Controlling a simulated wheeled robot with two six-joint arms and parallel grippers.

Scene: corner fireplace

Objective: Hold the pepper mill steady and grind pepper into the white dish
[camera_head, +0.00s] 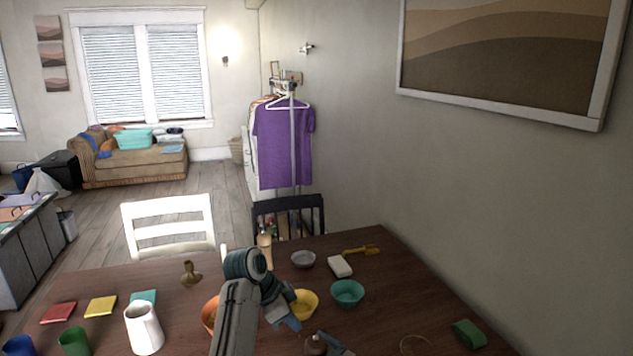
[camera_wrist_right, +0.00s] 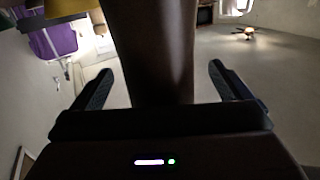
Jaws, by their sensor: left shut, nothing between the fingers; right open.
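The pepper mill appears to be the dark brown piece with a rounded top (camera_head: 316,344) at the bottom of the head view; its lower part is out of frame. In the right wrist view a large brown body (camera_wrist_right: 150,50), likely the mill, stands between the spread fingers of my right gripper (camera_wrist_right: 162,88). That gripper is open, and I cannot tell whether it touches. My left gripper (camera_head: 287,321) is shut and empty, just left of the mill, partly hidden by its own arm. The white dish (camera_head: 303,259) looks pale grey, farther back on the table.
A yellow bowl (camera_head: 305,303), teal bowl (camera_head: 347,292) and partly hidden orange bowl (camera_head: 210,314) stand nearby. A white block (camera_head: 340,266), yellow scoop (camera_head: 362,250) and tan cylinder (camera_head: 265,251) are farther back. A white pitcher (camera_head: 144,329) stands left. The table's right side is mostly clear.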

